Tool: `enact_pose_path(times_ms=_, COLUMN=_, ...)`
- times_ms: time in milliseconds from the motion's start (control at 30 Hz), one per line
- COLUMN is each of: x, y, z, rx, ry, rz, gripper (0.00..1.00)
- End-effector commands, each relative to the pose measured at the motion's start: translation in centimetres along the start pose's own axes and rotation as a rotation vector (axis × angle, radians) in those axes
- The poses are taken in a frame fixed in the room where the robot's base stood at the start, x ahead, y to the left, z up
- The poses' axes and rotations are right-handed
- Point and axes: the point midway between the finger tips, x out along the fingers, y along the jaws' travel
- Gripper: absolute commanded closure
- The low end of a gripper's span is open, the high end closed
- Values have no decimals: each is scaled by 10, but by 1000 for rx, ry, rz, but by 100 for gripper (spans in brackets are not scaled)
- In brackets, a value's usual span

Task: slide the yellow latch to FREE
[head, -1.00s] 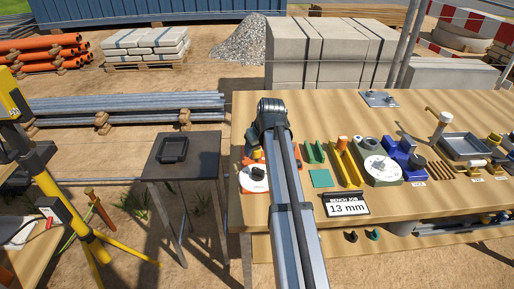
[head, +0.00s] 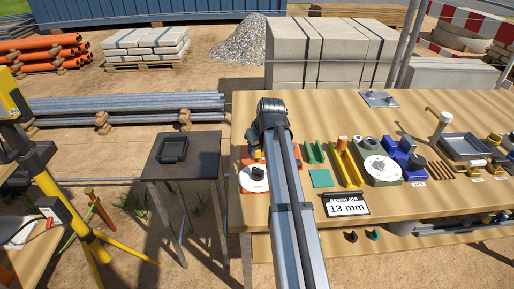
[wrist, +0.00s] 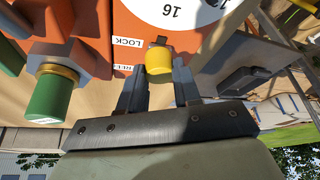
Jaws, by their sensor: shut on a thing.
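In the wrist view the yellow latch (wrist: 159,60) sticks out below a white dial (wrist: 180,10) marked 16, on an orange housing (wrist: 135,20). A LOCK label (wrist: 127,42) is beside it to the left. A second label (wrist: 123,68), partly hidden by a finger, lies lower, closer to my gripper. My gripper (wrist: 158,72) is shut on the latch, with one dark finger on each side. In the head view the orange unit with its white dial (head: 256,172) is at the bench's left end. My arm hides the gripper there.
A green knob (wrist: 48,100) with a brass collar stands left of my fingers in the wrist view. On the bench, green brackets (head: 315,152), a yellow V-shaped piece (head: 346,165) and a "13 mm" sign (head: 346,204) stand to the right. A side table (head: 185,150) holds a dark tray.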

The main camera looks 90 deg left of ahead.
Motion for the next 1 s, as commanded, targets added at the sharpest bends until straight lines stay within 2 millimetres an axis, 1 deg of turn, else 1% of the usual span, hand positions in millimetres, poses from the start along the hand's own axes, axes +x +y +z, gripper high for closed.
enact_pose_path(times_ms=767, x=0, y=-1, z=-1, rx=0, ry=0, rz=-3, gripper=100)
enact_pose_path(times_ms=867, x=3, y=2, z=-7, rx=0, ry=0, rz=-3, gripper=100)
enact_pose_path(times_ms=1000, x=11, y=13, z=-27, rx=0, ry=-2, rz=-3, gripper=100)
